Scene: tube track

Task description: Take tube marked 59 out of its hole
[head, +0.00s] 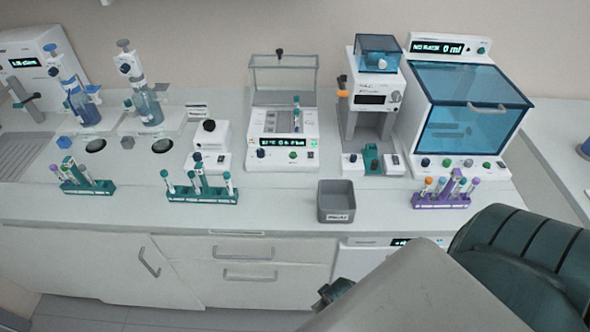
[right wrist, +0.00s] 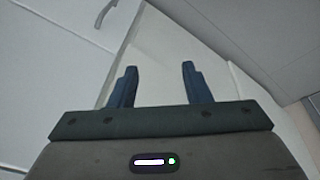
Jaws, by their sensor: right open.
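Several capped tubes stand in racks on the counter; their numbers are too small to read, so I cannot tell which is tube 59. A green rack (head: 88,187) is at the left, another green rack (head: 203,194) is left of centre, and a purple rack (head: 440,201) is at the right. A single tube (head: 296,115) stands in the white device at the centre. My right gripper (right wrist: 158,85) is open and empty, in front of the cabinet and below the counter top. My left gripper is not in view.
A grey bin (head: 336,216) stands near the counter's front edge. Behind are a white device with a raised clear lid (head: 283,75), a tall press-like device (head: 376,90) and a blue-windowed cabinet (head: 465,115). Bottles (head: 149,108) stand at the back left.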

